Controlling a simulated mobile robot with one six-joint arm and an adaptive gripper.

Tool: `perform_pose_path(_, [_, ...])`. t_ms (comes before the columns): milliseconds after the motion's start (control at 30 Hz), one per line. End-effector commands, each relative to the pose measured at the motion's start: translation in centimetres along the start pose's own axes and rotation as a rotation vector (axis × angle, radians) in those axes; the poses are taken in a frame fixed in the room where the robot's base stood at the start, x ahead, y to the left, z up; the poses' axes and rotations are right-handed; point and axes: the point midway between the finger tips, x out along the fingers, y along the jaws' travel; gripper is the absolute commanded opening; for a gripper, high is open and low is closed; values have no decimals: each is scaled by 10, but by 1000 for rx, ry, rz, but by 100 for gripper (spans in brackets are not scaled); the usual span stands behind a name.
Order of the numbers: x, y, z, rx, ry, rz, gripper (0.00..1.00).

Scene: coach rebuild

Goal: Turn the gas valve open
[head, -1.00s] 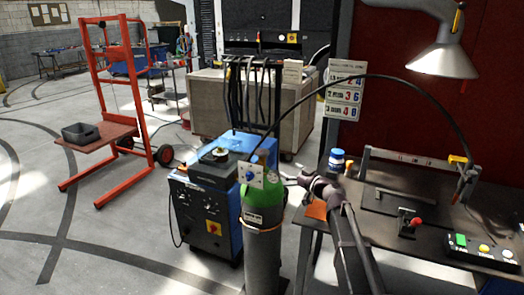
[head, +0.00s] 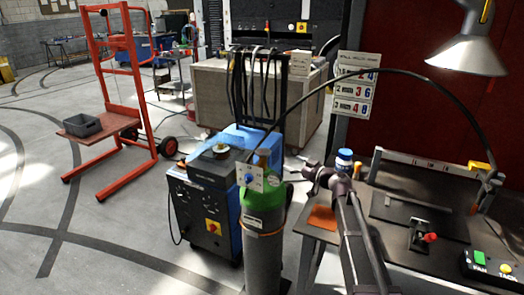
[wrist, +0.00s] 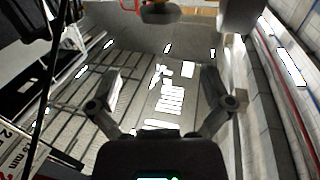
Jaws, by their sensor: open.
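The gas valve (head: 249,179) is a blue knob on a pale square plate at the top of a gas cylinder (head: 264,245) with a green shoulder and grey body. The cylinder stands upright beside a blue and black welding machine. My gripper (head: 310,170) is to the right of the valve in the head view, at about the same picture height, and apart from it. In the wrist view my gripper (wrist: 158,98) has its two fingers spread with nothing between them. The valve does not show in the wrist view.
A black cable (head: 385,72) arches from the cylinder top to the workbench (head: 395,240) on the right. The welding machine (head: 205,215) stands left of the cylinder. A red lift cart (head: 122,95) is farther left. Bare floor lies at the front left.

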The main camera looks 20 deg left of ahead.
Motion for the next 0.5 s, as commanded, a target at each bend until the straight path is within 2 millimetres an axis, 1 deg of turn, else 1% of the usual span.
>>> perform_pose_path(267, [3, -1, 0, 0, 0, -2, 100])
perform_pose_path(367, [7, -1, 0, 0, 0, -3, 100])
perform_pose_path(500, [18, 0, 0, 0, 0, -4, 100])
